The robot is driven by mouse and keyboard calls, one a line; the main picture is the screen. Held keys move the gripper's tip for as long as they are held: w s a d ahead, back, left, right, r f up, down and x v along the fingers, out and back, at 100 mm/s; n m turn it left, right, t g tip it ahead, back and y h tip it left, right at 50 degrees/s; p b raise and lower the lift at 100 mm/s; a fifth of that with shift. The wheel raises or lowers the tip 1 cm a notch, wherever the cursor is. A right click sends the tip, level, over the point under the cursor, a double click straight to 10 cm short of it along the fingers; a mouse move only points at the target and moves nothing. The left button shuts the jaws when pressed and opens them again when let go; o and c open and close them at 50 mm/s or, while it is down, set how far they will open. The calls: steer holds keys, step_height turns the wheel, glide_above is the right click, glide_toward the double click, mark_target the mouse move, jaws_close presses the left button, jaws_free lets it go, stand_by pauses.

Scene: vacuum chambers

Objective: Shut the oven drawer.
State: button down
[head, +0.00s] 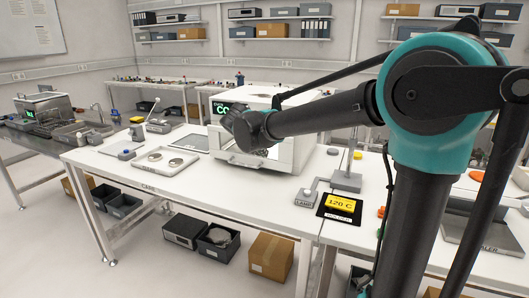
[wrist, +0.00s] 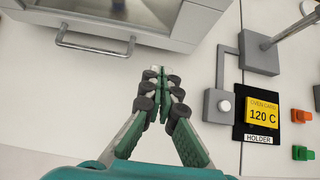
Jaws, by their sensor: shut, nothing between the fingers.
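The oven (head: 300,128) is a white box on the bench, with a lit display at its upper left, partly hidden by my arm. Its front with a bar handle (head: 243,164) faces the bench's front edge. In the wrist view the oven front (wrist: 180,22) and handle (wrist: 95,46) fill the upper left. How far the drawer stands out of the oven cannot be told. My gripper (wrist: 157,72) is shut and empty, over the bench in front of the oven, right of the handle and apart from it in the picture.
Right of the oven are a lamp switch box (wrist: 218,106), a grey post base (wrist: 258,52) and a yellow "120 C" oven card (wrist: 262,113) in a black holder. A tray with round dishes (head: 166,160) lies left. Bare white bench lies between.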

mark_target(275, 147)
steer(key=shift+w+d+f, duration=0.5)
steer(key=shift+w+f, duration=0.3)
steer(key=shift+w, duration=0.6)
steer(key=shift+w+d+f, duration=0.5)
steer(key=shift+w+f, duration=0.35)
steer(key=shift+w, duration=0.55)
steer(key=shift+w+d+f, duration=0.5)
steer(key=shift+w+f, duration=0.3)
steer(key=shift+w, duration=0.6)
steer(key=w, duration=0.1)
steer(key=w+d, duration=0.1)
steer(key=w, duration=0.2)
steer(key=shift+w+d, duration=0.1)
steer(key=shift+d, duration=0.2)
steer(key=shift+w+r, duration=0.1)
